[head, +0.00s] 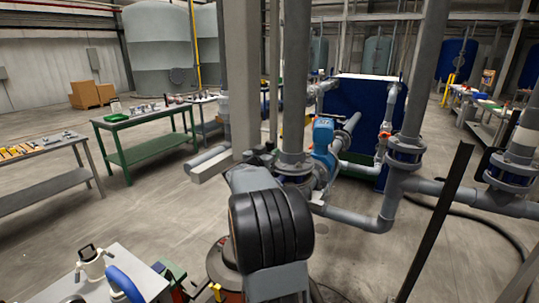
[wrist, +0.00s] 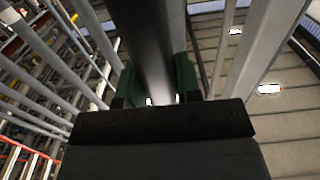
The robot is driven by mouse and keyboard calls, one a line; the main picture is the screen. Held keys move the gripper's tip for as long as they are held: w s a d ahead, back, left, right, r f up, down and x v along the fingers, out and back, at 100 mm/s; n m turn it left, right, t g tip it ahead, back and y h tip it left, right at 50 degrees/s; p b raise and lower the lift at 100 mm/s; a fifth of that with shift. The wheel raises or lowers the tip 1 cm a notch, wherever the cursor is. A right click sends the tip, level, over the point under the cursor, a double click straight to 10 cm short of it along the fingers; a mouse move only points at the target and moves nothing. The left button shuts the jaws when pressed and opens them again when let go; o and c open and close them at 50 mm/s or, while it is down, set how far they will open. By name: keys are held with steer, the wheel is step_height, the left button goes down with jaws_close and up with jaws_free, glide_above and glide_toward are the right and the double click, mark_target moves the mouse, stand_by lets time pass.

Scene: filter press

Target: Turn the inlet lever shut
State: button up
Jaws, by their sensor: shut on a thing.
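My gripper (wrist: 157,78) shows in the wrist view, its two green-padded fingers closed in from both sides. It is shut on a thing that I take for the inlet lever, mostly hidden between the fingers. A dark round pipe (wrist: 148,30) rises behind the fingertips. In the head view the gripper and the lever are hidden behind my own dark arm, in front of the grey pipework. How far the lever is turned cannot be seen.
A blue valve body (head: 323,135) sits beside the thick vertical pipe (head: 296,75). A grey pipe (head: 350,217) runs low to the right. A dark slanted bar (head: 436,220) stands near at right. A green workbench (head: 152,127) is at left, with open floor before it.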

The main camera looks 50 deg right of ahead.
jaws_close()
